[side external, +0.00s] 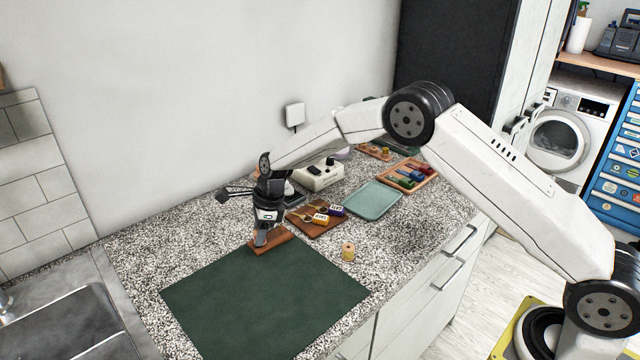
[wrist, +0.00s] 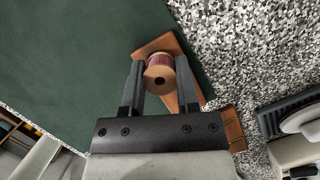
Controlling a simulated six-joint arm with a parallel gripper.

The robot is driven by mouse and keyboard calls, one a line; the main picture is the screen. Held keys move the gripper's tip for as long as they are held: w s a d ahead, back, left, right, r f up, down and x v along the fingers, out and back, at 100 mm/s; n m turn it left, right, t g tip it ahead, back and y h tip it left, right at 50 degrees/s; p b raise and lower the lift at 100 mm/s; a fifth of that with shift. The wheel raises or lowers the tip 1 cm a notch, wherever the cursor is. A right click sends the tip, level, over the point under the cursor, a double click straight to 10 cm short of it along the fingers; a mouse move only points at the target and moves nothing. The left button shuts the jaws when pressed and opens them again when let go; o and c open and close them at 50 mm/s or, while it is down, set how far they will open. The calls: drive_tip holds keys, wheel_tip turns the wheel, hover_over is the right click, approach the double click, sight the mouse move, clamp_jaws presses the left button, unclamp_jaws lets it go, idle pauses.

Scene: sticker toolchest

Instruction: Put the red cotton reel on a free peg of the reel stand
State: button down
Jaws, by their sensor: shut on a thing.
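The red cotton reel (wrist: 160,74) is between the two fingers of my gripper (wrist: 158,72) in the wrist view, its end with the dark centre hole facing the camera. My gripper is shut on it. In the side view my gripper (side external: 261,238) points down over a narrow brown wooden strip (side external: 280,239), which looks like the reel stand. The strip also shows behind the reel in the wrist view (wrist: 170,41). No pegs can be made out. Whether the reel touches the strip is unclear.
A dark green mat (side external: 265,300) lies in front. A yellowish reel (side external: 348,251) stands alone on the speckled counter. A brown board (side external: 299,228) with tags is close behind the strip. A green tray (side external: 373,199) and a wooden tray (side external: 428,177) lie farther right.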

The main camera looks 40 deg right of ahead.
drive_tip(key=shift+f, duration=0.15)
drive_tip(key=shift+c, duration=1.3)
unclamp_jaws()
drive_tip(key=v, duration=0.8)
